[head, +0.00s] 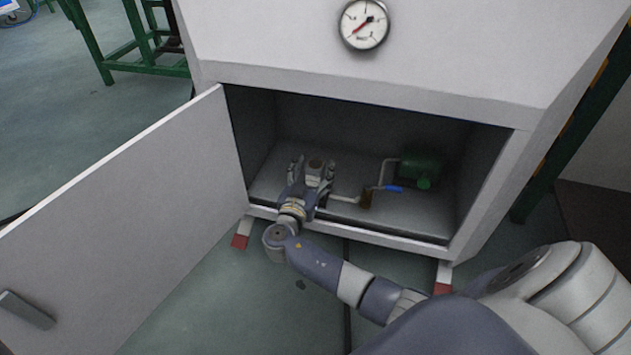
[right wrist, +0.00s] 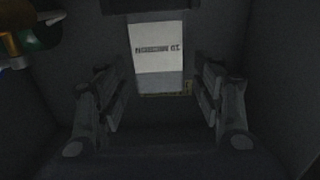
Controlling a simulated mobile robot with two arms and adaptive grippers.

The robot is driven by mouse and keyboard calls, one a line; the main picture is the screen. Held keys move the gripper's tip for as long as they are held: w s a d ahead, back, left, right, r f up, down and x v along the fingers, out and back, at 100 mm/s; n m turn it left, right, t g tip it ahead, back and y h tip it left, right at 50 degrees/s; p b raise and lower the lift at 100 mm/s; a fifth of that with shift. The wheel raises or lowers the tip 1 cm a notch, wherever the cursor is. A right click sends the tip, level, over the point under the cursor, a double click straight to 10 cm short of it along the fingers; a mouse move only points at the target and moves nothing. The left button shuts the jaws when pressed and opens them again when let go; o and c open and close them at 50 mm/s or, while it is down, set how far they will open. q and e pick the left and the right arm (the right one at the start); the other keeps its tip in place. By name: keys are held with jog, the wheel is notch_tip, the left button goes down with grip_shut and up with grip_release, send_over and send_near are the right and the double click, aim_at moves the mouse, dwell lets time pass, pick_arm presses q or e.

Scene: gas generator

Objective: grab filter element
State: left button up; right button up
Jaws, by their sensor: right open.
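The filter element (right wrist: 157,50) appears to be the pale block with dark lettering in the right wrist view. It lies just ahead of my right gripper (right wrist: 162,84), whose two fingers are spread on either side below it. In the head view my right gripper (head: 311,178) reaches into the cabinet from the front. A pale piece with a brown top (head: 317,166), likely the filter element, shows between its fingers. I see no finger closed on it; contact cannot be told. My left gripper is not in view.
The cabinet (head: 360,90) is open, its door (head: 130,215) swung out to the left. Inside at right are a green tank (head: 420,166), a pipe (head: 382,172) and a blue valve handle (head: 394,189). The cabinet's side walls and front sill bound my arm.

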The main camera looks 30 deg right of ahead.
jog(key=c, duration=1.2)
jog(key=shift+r, duration=0.1)
